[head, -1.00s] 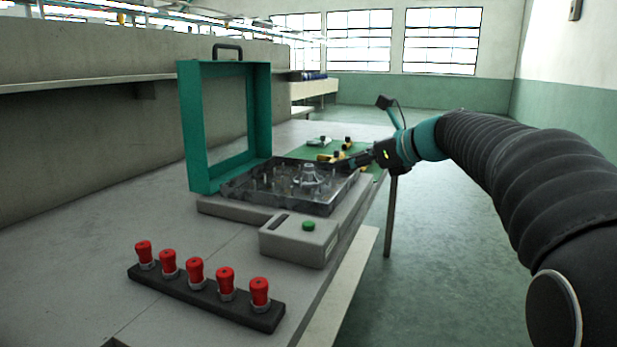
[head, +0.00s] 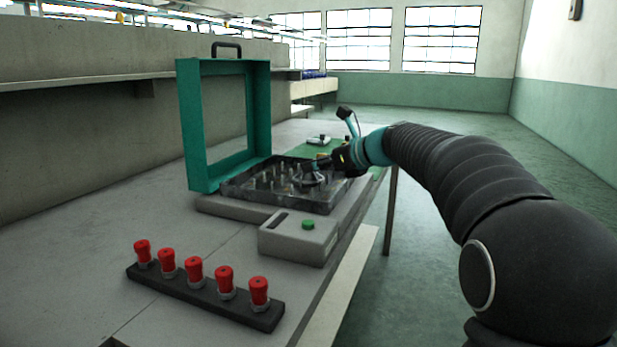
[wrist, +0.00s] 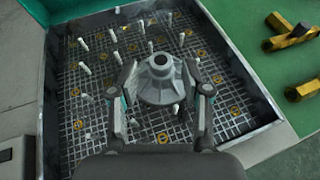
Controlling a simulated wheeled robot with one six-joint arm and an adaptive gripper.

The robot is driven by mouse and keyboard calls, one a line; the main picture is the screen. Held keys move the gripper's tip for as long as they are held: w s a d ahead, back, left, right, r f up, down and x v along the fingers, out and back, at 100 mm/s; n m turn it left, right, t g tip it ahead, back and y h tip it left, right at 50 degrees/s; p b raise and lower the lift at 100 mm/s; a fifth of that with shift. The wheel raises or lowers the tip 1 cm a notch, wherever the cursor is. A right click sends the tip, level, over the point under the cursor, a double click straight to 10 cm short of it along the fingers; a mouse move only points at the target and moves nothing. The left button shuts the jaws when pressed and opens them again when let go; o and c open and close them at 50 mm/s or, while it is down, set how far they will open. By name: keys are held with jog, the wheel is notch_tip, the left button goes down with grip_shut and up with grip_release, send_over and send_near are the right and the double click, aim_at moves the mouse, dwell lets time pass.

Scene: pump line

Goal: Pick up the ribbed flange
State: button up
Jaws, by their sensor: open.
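The ribbed flange (wrist: 160,82) is a grey metal part with a wide round base and a narrower hub with a hole on top. It sits among upright pins in the dark tray (wrist: 258,112), and in the head view the flange (head: 311,178) is partly covered by my gripper. My gripper (wrist: 160,88) is open, with one finger on each side of the flange in the wrist view. Whether the fingers touch it I cannot tell. In the head view my gripper (head: 322,164) reaches in over the tray from the right.
A teal lid frame (head: 190,125) stands upright at the tray's left. A grey box with a green button (head: 308,225) sits in front. A rack of red-capped parts (head: 195,272) lies nearer. Yellow fittings (wrist: 290,38) lie on a green mat (wrist: 240,20) beside the tray.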

jog(key=x, duration=0.3)
jog(key=shift+w+a, duration=0.15)
jog(key=shift+w, duration=0.05)
grip_shut()
jog(key=shift+f, duration=0.15)
jog(key=shift+r, duration=0.5)
jog(key=r, duration=0.2)
jog(key=r+p, duration=0.1)
jog(key=shift+w+d+r, duration=0.15)
jog(key=shift+d+r, duration=0.05)
jog(key=shift+r, duration=0.15)
jog(key=w+d+r+p, duration=0.2)
jog(key=w+d+r, duration=0.4)
jog(key=w, duration=0.2)
jog(key=shift+w+d+r, duration=0.3)
jog(key=shift+w+d, duration=0.1)
